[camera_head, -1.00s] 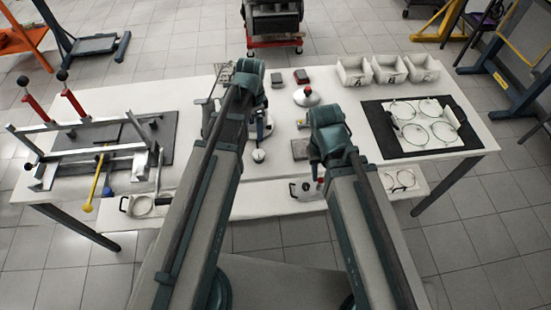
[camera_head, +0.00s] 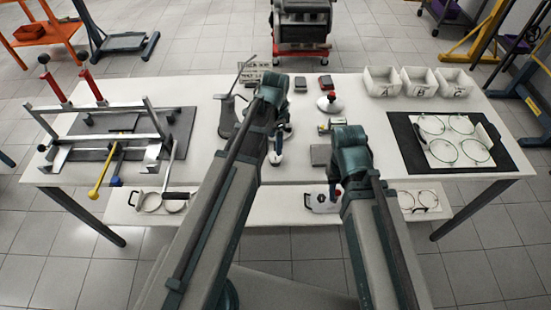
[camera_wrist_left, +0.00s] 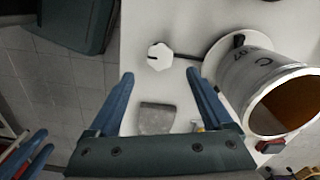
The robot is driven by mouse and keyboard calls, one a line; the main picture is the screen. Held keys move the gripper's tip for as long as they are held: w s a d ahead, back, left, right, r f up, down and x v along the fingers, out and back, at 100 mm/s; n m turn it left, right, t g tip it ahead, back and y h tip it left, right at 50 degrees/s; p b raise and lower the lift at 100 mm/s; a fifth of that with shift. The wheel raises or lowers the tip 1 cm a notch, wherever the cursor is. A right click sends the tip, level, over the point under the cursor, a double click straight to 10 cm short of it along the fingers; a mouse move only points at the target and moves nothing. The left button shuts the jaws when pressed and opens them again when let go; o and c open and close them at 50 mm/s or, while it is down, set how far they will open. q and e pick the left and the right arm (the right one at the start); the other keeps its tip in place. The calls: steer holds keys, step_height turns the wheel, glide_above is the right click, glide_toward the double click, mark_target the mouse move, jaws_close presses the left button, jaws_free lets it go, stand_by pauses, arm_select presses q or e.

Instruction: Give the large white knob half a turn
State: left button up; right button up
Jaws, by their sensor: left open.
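The large white knob (camera_wrist_left: 160,57) is an eight-sided disc in the left wrist view, with a thin dark bar to its right. My left gripper (camera_wrist_left: 159,74) is open and empty. Its two blue fingertips lie either side of the knob in the picture, which shows just past them; I see no contact. In the head view the left wrist (camera_head: 272,90) hides much of the fixture around the knob. My right arm's wrist (camera_head: 350,150) is in the head view with its fingers mostly hidden. Blue fingers (camera_wrist_left: 28,155) of it show at the lower left of the left wrist view.
A grey block (camera_wrist_left: 156,118) lies on the table (camera_head: 225,170). A press-like frame (camera_head: 105,120) stands at left, white bins (camera_head: 418,80) at back right, and a dark mat with rings (camera_head: 408,145) at right.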

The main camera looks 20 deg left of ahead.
mark_target(275, 155)
arm_select(q)
step_height(275, 155, down, 7)
steer(key=b, duration=0.6)
jaws_close()
